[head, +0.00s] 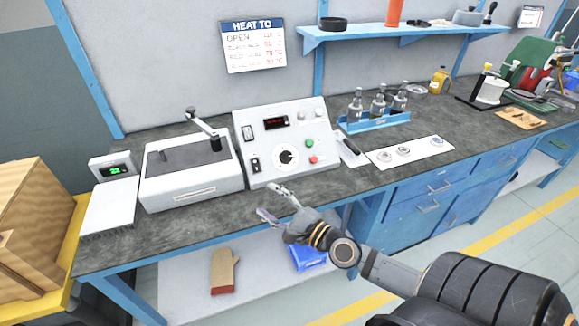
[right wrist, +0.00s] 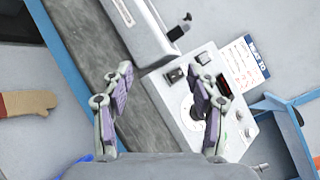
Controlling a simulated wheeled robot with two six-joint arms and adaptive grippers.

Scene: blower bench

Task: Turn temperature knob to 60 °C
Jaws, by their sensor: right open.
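In the right wrist view the knob (right wrist: 193,114) is partly hidden behind one finger. My right gripper (head: 274,201) is open and empty, in front of the bench edge and below the box, apart from the knob. In the right wrist view its two fingers (right wrist: 163,78) are spread wide, with the bench edge and box beyond them. The box has a dark display (head: 276,123) with red digits too small to read. My left gripper is out of view.
Green and red buttons (head: 311,151) sit right of the knob, with black switches to its left. A white lidded unit (head: 190,175) stands left of the box. A rack of bottles (head: 376,120) and a white mat (head: 410,152) are right. A "HEAT TO" sign (head: 253,45) hangs behind.

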